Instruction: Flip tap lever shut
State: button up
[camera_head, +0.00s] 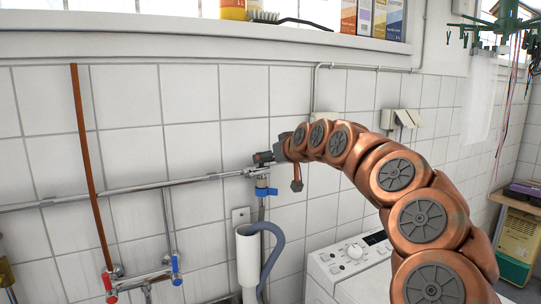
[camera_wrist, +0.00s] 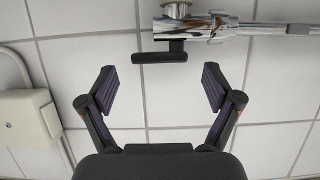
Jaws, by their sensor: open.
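A black tap lever (camera_wrist: 160,58) shows in the wrist view, on a short stem by the shiny pipe fitting. It lies about parallel to the pipe. My gripper (camera_wrist: 160,80) is open and empty, its two dark fingers spread apart. The lever is just beyond the fingertips, near the middle of the gap, and I see no contact. In the head view, a dark piece (camera_head: 263,157) sits just above the pipe fitting beside the end of my arm. My fingers are hard to make out there.
A chrome pipe (camera_head: 140,187) runs along the tiled wall. Below the fitting are a blue handle (camera_head: 265,191) and a grey hose (camera_head: 273,240) in a white standpipe (camera_head: 247,258). A washing machine (camera_head: 350,265) stands at lower right. A pale wall box (camera_wrist: 27,115) shows in the wrist view.

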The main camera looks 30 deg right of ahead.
jog(key=shift+w+f, duration=0.15)
jog(key=shift+w, duration=0.3)
jog(key=shift+c, duration=0.2)
jog(key=c, duration=1.1)
jog(key=shift+f, duration=0.1)
